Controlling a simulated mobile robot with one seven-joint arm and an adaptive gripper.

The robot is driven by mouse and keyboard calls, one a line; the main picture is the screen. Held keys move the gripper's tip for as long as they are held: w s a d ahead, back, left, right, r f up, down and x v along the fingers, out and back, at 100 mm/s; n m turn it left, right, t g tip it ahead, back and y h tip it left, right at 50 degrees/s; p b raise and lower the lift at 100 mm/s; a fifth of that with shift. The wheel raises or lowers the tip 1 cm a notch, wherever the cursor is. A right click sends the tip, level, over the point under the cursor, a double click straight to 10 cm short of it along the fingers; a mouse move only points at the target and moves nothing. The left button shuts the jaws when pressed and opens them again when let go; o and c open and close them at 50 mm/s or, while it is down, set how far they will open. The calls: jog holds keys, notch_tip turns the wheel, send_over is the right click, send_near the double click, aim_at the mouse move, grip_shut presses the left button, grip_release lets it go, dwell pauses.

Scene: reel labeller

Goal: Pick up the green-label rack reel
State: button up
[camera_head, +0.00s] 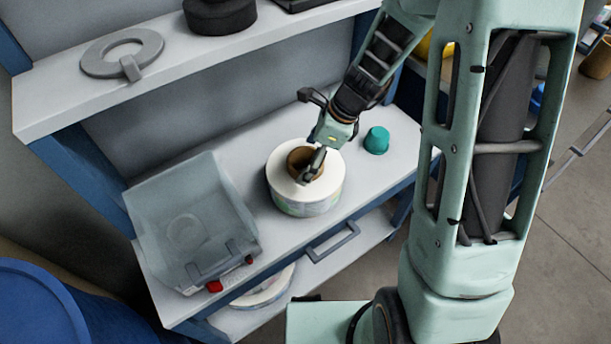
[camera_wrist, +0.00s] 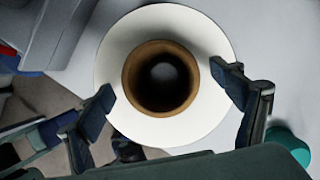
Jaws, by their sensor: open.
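A white reel (camera_head: 290,199) with a brown cardboard core stands flat on the middle shelf of the rack. Greenish print shows on its side label. In the wrist view the reel (camera_wrist: 205,55) is seen from above, with its dark core hole near the middle. My gripper (camera_head: 311,168) is over the reel's top in the head view. In the wrist view my gripper (camera_wrist: 168,92) is open, with one finger at the left of the reel and one at the right. Nothing is between the fingers except the reel below; I cannot tell whether they touch it.
A clear bin (camera_head: 190,215) stands left of the reel. A teal cup-like piece (camera_head: 377,140) stands close at its right. Another reel (camera_head: 264,289) lies on the lower shelf. A grey ring (camera_head: 122,53) and black round thing (camera_head: 219,14) are on the upper shelf.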

jog(key=shift+c, duration=0.3)
jog(key=c, duration=2)
jog(key=shift+w+r, duration=0.1)
jog(key=shift+c, duration=0.6)
jog(key=shift+r, duration=0.1)
